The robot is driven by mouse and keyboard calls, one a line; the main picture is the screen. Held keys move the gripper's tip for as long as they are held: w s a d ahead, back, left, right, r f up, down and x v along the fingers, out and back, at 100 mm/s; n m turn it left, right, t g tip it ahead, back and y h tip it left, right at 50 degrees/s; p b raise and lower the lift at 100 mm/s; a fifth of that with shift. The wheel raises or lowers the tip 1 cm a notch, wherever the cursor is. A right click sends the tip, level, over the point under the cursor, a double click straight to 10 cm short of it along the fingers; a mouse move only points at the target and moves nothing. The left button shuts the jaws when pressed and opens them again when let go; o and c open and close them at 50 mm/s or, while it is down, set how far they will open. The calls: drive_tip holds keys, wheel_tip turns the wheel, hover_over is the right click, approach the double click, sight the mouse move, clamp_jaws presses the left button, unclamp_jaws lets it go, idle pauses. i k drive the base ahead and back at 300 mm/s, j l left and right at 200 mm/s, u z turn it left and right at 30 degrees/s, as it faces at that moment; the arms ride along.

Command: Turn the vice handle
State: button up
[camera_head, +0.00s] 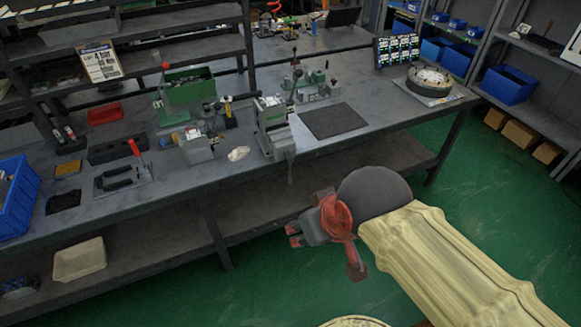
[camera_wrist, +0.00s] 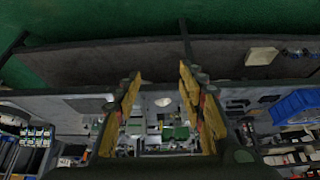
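A grey vice (camera_head: 274,130) is mounted at the front edge of the workbench (camera_head: 370,133) in the head view. A thin bar that looks like its handle (camera_head: 290,172) hangs down in front of the bench edge. My gripper (camera_head: 292,236) is in front of the bench and lower right of the vice, apart from it. In the wrist view my gripper (camera_wrist: 160,75) has its two yellowish fingers spread wide, with nothing held between them. Small bench items show between the fingers there, too small to tell the vice or its handle apart.
A white lump (camera_head: 239,153) lies left of the vice, and a dark mat (camera_head: 334,121) lies right of it. A red-handled clamp (camera_head: 135,150) and blue bin (camera_head: 16,197) are at left. A lower shelf (camera_head: 150,245) runs under the bench.

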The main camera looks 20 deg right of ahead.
sight(289, 158)
drive_tip(key=j+z, duration=0.1)
drive_tip(key=z, duration=0.3)
drive_tip(key=k+j+z, duration=0.1)
drive_tip(key=z, duration=0.35)
drive_tip(key=k+j+z, duration=0.1)
drive_tip(key=z, duration=0.7)
drive_tip(key=k+j, duration=0.05)
drive_tip(key=k, duration=0.05)
